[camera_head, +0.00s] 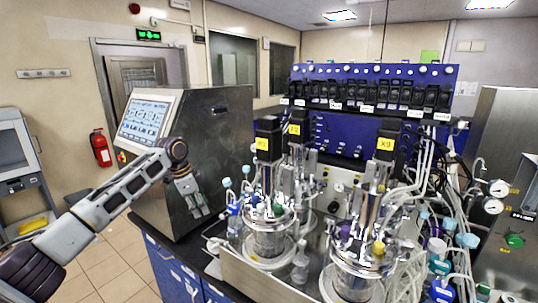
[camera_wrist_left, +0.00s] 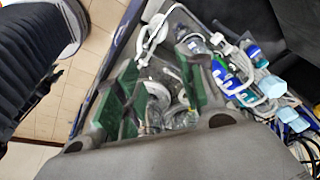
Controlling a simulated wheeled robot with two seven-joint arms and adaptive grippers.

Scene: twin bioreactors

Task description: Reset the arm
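My left arm (camera_head: 110,200) comes in from the left and stretches up toward the steel control cabinet. My left gripper (camera_head: 194,202) points down in front of the cabinet's side, left of the bioreactors. In the left wrist view the green pads of the left gripper (camera_wrist_left: 160,85) stand apart with nothing held between them. Glass and tubing show beyond the gap. The left glass bioreactor (camera_head: 269,238) and the right glass bioreactor (camera_head: 355,272) stand upright on the bench, to the right of the gripper. My right gripper is not in view.
The steel cabinet with a touchscreen (camera_head: 145,119) stands close behind my left gripper. Tubes and coloured caps (camera_wrist_left: 240,75) crowd around the vessels. A blue rack with black pump units (camera_head: 370,95) is behind. Tiled floor (camera_head: 110,270) lies open at the lower left.

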